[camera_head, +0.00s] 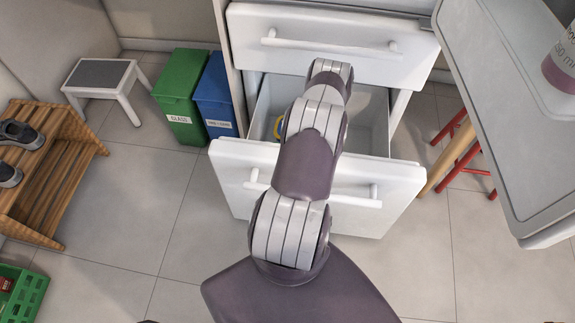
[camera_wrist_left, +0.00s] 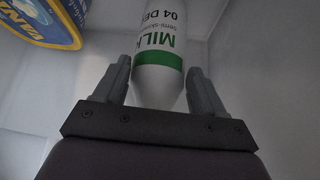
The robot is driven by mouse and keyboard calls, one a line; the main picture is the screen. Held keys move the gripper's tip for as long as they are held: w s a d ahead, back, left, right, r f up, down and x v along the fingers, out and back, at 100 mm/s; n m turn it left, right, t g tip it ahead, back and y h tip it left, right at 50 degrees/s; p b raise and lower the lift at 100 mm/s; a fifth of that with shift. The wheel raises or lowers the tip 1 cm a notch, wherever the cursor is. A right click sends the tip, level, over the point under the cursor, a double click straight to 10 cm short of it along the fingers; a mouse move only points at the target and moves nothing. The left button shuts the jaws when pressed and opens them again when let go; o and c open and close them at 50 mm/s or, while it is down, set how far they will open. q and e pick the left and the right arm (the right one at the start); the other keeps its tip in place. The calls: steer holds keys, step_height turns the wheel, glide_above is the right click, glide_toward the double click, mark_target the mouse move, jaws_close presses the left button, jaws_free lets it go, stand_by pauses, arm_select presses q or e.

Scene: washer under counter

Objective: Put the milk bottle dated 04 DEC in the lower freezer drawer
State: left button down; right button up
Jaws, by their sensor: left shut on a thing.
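The milk bottle (camera_wrist_left: 158,45), white with a green band, reads "MILK" and "04 DEC" in the left wrist view. Its label is upside down there. My left gripper (camera_wrist_left: 160,78) is shut on the bottle, one finger on each side. The lower freezer drawer (camera_head: 375,115) is pulled open. My left arm reaches over its front into it in the head view; the gripper and bottle are hidden behind the arm there. Pale walls surround the bottle in the wrist view. I cannot tell whether the bottle touches the drawer floor. My right gripper is not in view.
A blue and yellow tub (camera_wrist_left: 42,22) lies beside the bottle; a bit of yellow (camera_head: 278,128) shows in the drawer. The upper drawer (camera_head: 330,42) sits above. Green (camera_head: 182,95) and blue (camera_head: 214,98) bins stand left, a red stool (camera_head: 465,150) right. A counter (camera_head: 510,110) juts in.

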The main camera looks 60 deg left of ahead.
arm_select(q)
step_height(320, 180, down, 2)
steer(key=shift+f, duration=0.1)
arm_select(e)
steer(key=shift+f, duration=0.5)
arm_select(q)
steer(key=shift+f+b, duration=0.1)
steer(key=shift+b, duration=0.25)
steer(key=shift+c, duration=0.4)
jaws_free()
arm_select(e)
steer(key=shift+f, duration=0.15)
arm_select(q)
steer(key=p+v, duration=0.5)
steer(key=v, duration=0.7)
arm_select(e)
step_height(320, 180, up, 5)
